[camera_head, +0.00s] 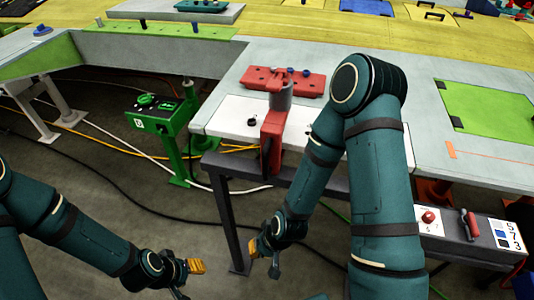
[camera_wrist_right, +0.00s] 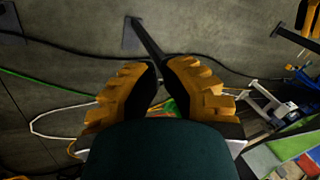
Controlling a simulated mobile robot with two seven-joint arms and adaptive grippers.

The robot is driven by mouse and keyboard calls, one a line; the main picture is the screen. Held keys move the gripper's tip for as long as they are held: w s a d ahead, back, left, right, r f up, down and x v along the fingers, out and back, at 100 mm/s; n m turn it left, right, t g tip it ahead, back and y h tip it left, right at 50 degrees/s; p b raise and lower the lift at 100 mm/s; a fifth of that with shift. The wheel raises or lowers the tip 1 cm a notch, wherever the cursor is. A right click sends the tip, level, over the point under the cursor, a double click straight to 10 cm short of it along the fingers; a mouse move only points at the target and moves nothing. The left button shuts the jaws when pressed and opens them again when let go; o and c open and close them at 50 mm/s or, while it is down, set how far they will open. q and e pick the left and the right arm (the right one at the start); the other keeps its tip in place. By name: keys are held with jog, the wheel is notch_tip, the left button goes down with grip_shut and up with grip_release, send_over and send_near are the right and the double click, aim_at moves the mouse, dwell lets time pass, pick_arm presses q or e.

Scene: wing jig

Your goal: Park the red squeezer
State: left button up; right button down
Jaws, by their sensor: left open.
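The red squeezer (camera_head: 271,143) stands upright at the front edge of the grey jig table in the head view. Its grey cylinder (camera_head: 280,96) rises in front of a red plate. I cannot tell exactly how it is supported. My left gripper (camera_head: 188,279) is open and empty at the bottom of the head view, low and left of the squeezer. My right gripper (camera_head: 264,259) hangs below the squeezer, apart from it, in front of the table leg. In the right wrist view its two yellow fingers (camera_wrist_right: 160,85) are apart with nothing between them. The squeezer is not recognisable there.
A red plate (camera_head: 302,84) lies on the table behind the squeezer. A green stand (camera_head: 168,125) is on the floor at left. A grey box (camera_head: 487,238) with a red button and red handle is at lower right. Cables cross the floor. A green panel (camera_head: 487,113) lies right.

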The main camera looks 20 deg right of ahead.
dwell(0.3)
jog(key=c, duration=1.2)
grip_release()
jog(key=shift+o, duration=1.3)
jog(key=shift+w+a+r, duration=0.15)
jog(key=shift+w+a, duration=0.05)
jog(key=shift+w, duration=0.05)
jog(key=m+t+h+p, duration=0.7)
jog(key=t+h, duration=0.4)
jog(key=h, duration=0.6)
send_near(263, 167)
jog(key=x, duration=1)
jog(key=shift+w+d+p, duration=0.2)
jog(key=shift+d+p, duration=0.1)
jog(key=shift+d, duration=0.05)
jog(key=shift+a, duration=0.1)
grip_shut()
